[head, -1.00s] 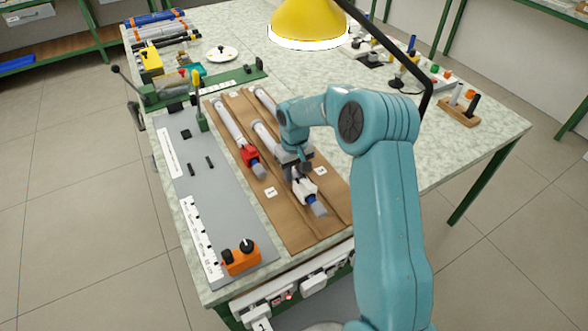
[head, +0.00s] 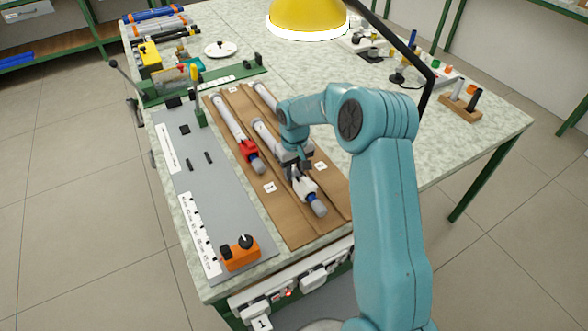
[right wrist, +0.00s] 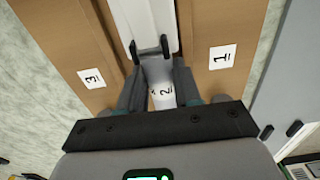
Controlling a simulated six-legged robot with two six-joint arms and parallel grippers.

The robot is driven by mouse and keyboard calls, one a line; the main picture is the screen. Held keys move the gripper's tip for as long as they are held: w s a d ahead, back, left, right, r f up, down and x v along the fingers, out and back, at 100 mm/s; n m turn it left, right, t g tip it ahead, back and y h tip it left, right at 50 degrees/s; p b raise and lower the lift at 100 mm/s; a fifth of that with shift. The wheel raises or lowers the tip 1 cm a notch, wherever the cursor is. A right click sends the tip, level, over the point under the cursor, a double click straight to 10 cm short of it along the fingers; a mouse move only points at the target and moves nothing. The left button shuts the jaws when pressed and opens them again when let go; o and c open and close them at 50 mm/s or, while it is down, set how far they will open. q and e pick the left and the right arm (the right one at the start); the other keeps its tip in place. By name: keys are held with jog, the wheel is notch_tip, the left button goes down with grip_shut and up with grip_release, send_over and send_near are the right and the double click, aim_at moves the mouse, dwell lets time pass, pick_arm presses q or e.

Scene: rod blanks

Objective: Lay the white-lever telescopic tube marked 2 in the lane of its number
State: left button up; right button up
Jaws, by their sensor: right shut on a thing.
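The white-lever tube (head: 264,133) lies lengthwise along the middle lane of the brown lane board (head: 297,236), its grey end with a blue ring towards the front. My right gripper (head: 300,171) is shut on it just behind its white lever (head: 305,186) and hides part of it. In the right wrist view the pale tube (right wrist: 148,22) runs away between my fingers (right wrist: 158,80).
A red-lever tube (head: 228,119) lies in the lane to the left. Another tube (head: 265,94) lies at the back right of the board, partly hidden by my arm. An orange block (head: 240,254) stands on the grey mat (head: 205,187). A yellow lamp (head: 308,18) hangs above.

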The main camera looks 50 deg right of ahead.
jog(key=o, duration=0.9)
jog(key=shift+a, duration=0.15)
jog(key=r, duration=1.2)
jog(key=shift+s+d, duration=0.1)
jog(key=shift+d, duration=0.15)
jog(key=shift+s, duration=0.15)
